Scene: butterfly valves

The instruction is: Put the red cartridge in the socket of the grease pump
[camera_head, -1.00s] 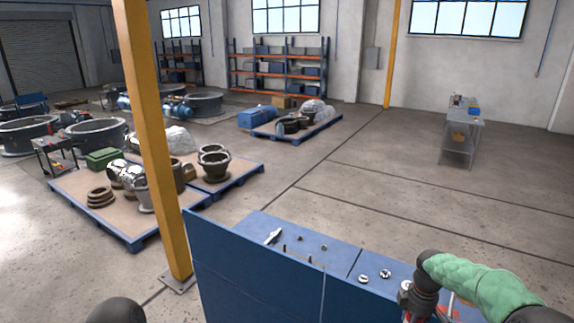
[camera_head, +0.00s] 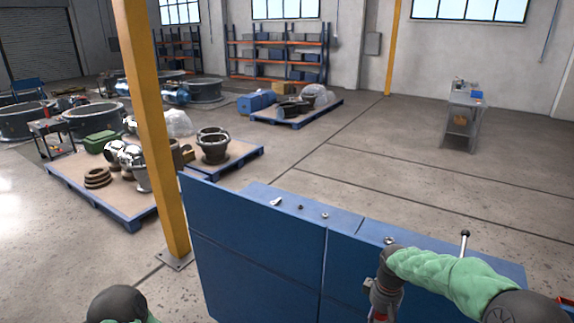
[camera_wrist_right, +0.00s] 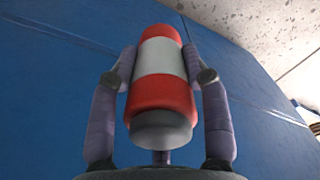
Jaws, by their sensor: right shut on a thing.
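The red cartridge (camera_wrist_right: 163,92), with a broad white band and a grey end, is held between the fingers of my right gripper (camera_wrist_right: 160,78) in the right wrist view. The fingers press on its sides. The cartridge lies in front of a blue panel, with no visible support under it. In the head view my right arm reaches in from the right, with its gripper end low beside the blue bench front and partly cut off by the lower edge. My left gripper is out of view; only a dark and green part of my left arm shows. I cannot make out the grease pump or its socket.
A blue bench (camera_head: 262,245) stands close in front, with small metal parts on top and an upright ball-ended lever (camera_head: 465,242) at its right. A yellow post (camera_head: 150,130) rises on the left. Pallets with valve bodies lie beyond. The floor behind the bench is mostly clear.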

